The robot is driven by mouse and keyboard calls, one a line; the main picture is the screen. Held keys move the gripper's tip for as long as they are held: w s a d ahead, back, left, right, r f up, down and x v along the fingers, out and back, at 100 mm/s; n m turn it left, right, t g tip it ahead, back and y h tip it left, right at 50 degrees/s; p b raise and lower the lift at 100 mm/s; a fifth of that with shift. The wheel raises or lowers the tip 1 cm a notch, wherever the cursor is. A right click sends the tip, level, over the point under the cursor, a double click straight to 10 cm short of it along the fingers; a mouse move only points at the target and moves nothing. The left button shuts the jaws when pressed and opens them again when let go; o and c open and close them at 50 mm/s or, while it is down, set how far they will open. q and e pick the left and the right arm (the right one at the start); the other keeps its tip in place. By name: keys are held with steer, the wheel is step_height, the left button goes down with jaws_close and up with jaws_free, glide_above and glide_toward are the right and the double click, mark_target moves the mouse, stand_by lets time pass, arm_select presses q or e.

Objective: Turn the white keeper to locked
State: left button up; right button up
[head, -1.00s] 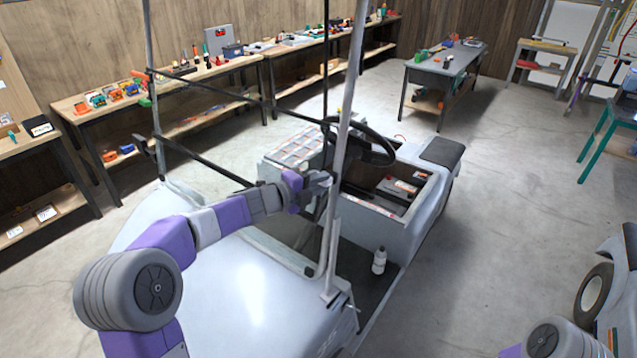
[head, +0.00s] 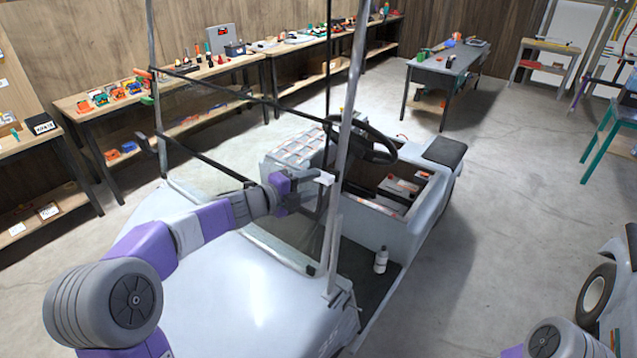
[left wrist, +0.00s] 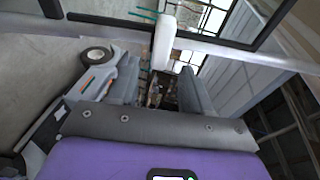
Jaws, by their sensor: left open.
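The white keeper (head: 326,178) sits at the cart's front roof post, just beyond my left gripper. In the left wrist view the keeper (left wrist: 164,42) is a white block lying across a grey bar, its long side roughly square to the bar. My left gripper (head: 308,187) is open and points at the keeper. In the left wrist view its grey fingers (left wrist: 160,82) stand either side of the keeper's near end. I cannot tell whether they touch it. My right gripper is out of view.
The cart's pale front cowl (head: 240,290) lies under my left arm. A steering wheel (head: 372,140) and a white bottle (head: 381,260) are behind the post. Dark crossbars run close to the gripper. Workbenches (head: 175,100) line the wall.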

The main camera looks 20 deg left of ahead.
arm_select(q)
steer(key=shift+v, duration=1.85)
steer(key=shift+f, duration=0.1)
steer(key=s+d+f+n+g+y+b, duration=0.15)
steer(key=f+n, duration=0.35)
steer(key=f, duration=0.6)
steer(key=s+d+f+n+g+b, duration=0.1)
steer(key=d+f+n+b, duration=0.3)
steer(key=f, duration=0.7)
steer(key=s+d+f+n+g+y, duration=0.1)
steer(key=s+d+f+n, duration=0.1)
steer(key=f+n, duration=0.65)
steer(key=s+d+f+n+g+b, duration=0.2)
steer(key=s+f+n+g, duration=0.2)
steer(key=s+f, duration=0.8)
steer(key=s+d+f+n+g+y+b, duration=0.1)
steer(key=s+d+f+n+g, duration=0.2)
steer(key=s+f, duration=1)
steer(key=shift+s+d+f+n+g+b, duration=0.35)
steer(key=shift+s+n+g, duration=0.1)
steer(key=shift+n+g, duration=0.6)
steer(key=shift+y, duration=0.25)
